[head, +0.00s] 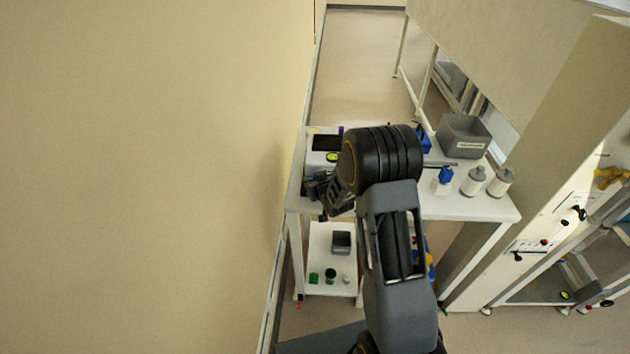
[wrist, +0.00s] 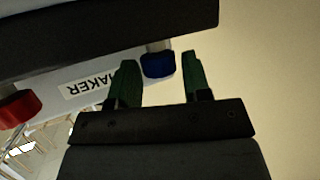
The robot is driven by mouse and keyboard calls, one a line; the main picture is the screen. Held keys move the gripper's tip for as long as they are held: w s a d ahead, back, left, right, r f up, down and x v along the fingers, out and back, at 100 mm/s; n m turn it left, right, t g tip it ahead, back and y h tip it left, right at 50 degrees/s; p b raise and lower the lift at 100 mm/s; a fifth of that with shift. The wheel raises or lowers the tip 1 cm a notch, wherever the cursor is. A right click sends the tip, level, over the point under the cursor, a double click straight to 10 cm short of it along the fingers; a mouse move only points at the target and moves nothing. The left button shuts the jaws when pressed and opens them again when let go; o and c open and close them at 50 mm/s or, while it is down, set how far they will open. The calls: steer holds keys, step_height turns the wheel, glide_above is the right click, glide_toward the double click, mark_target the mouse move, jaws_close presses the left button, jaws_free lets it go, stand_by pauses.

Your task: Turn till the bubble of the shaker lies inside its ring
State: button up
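The shaker (head: 327,142), a white body with a dark top, stands at the left back of the white table in the head view. Its round yellow-green level (head: 333,157) shows small; I cannot tell where the bubble lies in the ring. In the wrist view, the shaker's label (wrist: 88,86) is upside down and partly hidden. A blue foot knob (wrist: 158,66) sits between the green fingers of my gripper (wrist: 159,60), with gaps on both sides, so the gripper is open. A red foot knob (wrist: 17,108) is at the left.
My arm hides the middle of the white table (head: 470,207). A grey bin (head: 464,137), two pale bottles (head: 474,181) and a blue-topped item (head: 444,178) stand at the right. A lower shelf (head: 325,262) holds small containers. A plain wall (head: 150,180) runs close along the left.

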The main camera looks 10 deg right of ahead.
steer(key=c, duration=0.6)
steer(key=shift+f+b, duration=0.1)
steer(key=shift+b, duration=0.3)
steer(key=shift+a+f+m+h+b, duration=0.2)
steer(key=shift+m+h+b, duration=0.45)
steer(key=shift+b, duration=0.35)
steer(key=shift+a+r+m+h+b, duration=0.1)
steer(key=shift+m+h+b, duration=0.7)
steer(key=shift+h, duration=0.15)
steer(key=shift+a+r+m+h, duration=0.15)
steer(key=shift+r+m+h, duration=0.1)
steer(key=shift+m+h, duration=0.7)
steer(key=shift+a+r+m+g+h+p, duration=0.15)
steer(key=shift+m+g+h+p, duration=0.35)
steer(key=shift+m+h+p, duration=0.45)
steer(key=shift+w+m+g+h+p, duration=0.15)
steer(key=shift+m+g+h+p, duration=0.55)
steer(key=shift+m+h+p, duration=0.4)
steer(key=shift+w+m+g+h+p, duration=0.1)
steer(key=shift+m+g+h+p, duration=0.6)
steer(key=shift+m+h+p, duration=0.4)
steer(key=shift+h, duration=0.3)
